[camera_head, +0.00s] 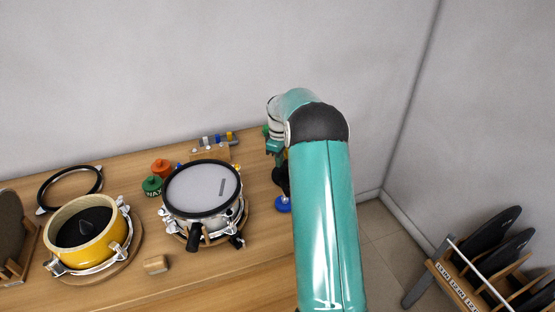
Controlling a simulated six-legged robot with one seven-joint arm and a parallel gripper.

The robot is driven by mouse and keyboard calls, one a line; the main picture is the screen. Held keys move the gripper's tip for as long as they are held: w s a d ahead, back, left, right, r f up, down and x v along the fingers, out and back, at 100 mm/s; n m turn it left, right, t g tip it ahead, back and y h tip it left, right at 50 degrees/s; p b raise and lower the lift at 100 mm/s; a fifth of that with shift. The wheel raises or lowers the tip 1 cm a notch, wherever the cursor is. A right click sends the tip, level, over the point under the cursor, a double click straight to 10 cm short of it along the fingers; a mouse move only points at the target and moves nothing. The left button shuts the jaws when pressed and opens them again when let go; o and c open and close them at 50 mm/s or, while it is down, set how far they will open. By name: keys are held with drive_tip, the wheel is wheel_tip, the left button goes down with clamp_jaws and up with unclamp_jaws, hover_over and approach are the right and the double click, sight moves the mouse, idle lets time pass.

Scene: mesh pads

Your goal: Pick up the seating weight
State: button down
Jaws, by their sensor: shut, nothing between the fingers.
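I cannot tell for certain which thing is the seating weight. A round blue piece (283,204) stands on the table at its right side, partly hidden by my teal arm. My gripper (281,180) shows as a small dark shape just above the blue piece, at the left edge of the arm. It is shut with nothing in it. Whether it touches the blue piece is too small to tell.
A white-headed drum (202,187) stands mid-table, with a yellow drum (84,228) and black hoop (69,187) to its left. A green wax jar (152,186), orange jar (161,168) and wooden block (156,265) lie around. A rack (460,286) stands right.

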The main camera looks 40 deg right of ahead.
drive_tip(key=s+d, duration=0.2)
drive_tip(key=s, duration=0.1)
drive_tip(key=s+d, duration=0.2)
drive_tip(key=s, duration=0.2)
drive_tip(key=s+d, duration=0.2)
drive_tip(key=s, duration=0.2)
drive_tip(key=shift+s+d, duration=0.2)
drive_tip(key=shift+d, duration=0.15)
